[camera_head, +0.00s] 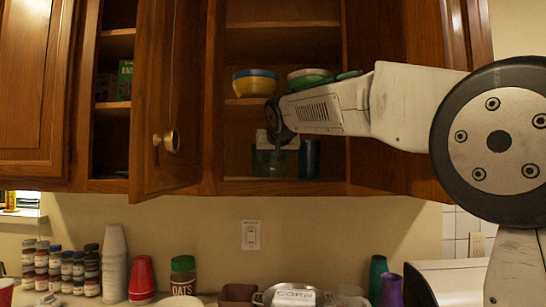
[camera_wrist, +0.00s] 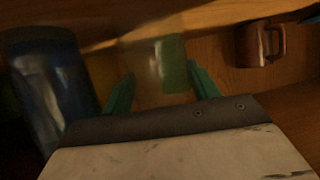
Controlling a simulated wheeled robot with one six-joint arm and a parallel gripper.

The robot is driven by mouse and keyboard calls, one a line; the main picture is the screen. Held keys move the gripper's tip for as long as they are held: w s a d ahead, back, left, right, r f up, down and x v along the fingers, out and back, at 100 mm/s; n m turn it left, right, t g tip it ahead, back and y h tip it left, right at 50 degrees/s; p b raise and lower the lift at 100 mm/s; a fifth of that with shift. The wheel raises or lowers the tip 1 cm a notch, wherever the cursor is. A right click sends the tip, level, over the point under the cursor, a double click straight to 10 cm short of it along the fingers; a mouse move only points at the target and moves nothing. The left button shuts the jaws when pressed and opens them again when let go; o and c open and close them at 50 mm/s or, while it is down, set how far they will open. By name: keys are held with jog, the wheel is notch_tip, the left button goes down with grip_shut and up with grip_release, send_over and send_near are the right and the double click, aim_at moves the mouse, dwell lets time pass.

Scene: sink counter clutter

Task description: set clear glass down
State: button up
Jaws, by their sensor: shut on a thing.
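The clear glass (camera_wrist: 160,62) is between the two green fingers of my gripper (camera_wrist: 163,84) in the wrist view. In the head view the glass (camera_head: 268,163) is faint, low in the open cabinet at its bottom shelf. My gripper (camera_head: 277,143) reaches into that compartment and is shut on the glass. I cannot tell whether the glass touches the shelf (camera_head: 330,187). A blue cup (camera_head: 309,158) stands just to the right of it; it also shows at the left of the wrist view (camera_wrist: 48,85).
A brown mug (camera_wrist: 258,43) is at the upper right of the wrist view. Stacked bowls (camera_head: 254,83) sit on the shelf above my gripper. An open cabinet door (camera_head: 160,90) stands to the left. The counter below holds jars, cups and a pot.

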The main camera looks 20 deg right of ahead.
jog(key=shift+f, duration=0.1)
jog(key=o, duration=1.1)
jog(key=shift+s+r, duration=0.15)
jog(key=shift+r, duration=0.05)
jog(key=v, duration=1.2)
jog(key=s+d+f+g, duration=0.1)
jog(key=s+f+g, duration=0.3)
jog(key=s+f, duration=0.9)
jog(key=s+d+f+n+g+y, duration=0.1)
jog(key=s+d+f+g, duration=0.1)
jog(key=s+f, duration=1.1)
jog(key=s+d+f+g, duration=0.2)
jog(key=s+f+g, duration=0.3)
jog(key=s+f, duration=0.8)
notch_tip(320, 180, down, 2)
jog(key=shift+f+g+y, duration=0.1)
jog(key=shift+g+y, duration=0.2)
jog(key=shift+s, duration=0.1)
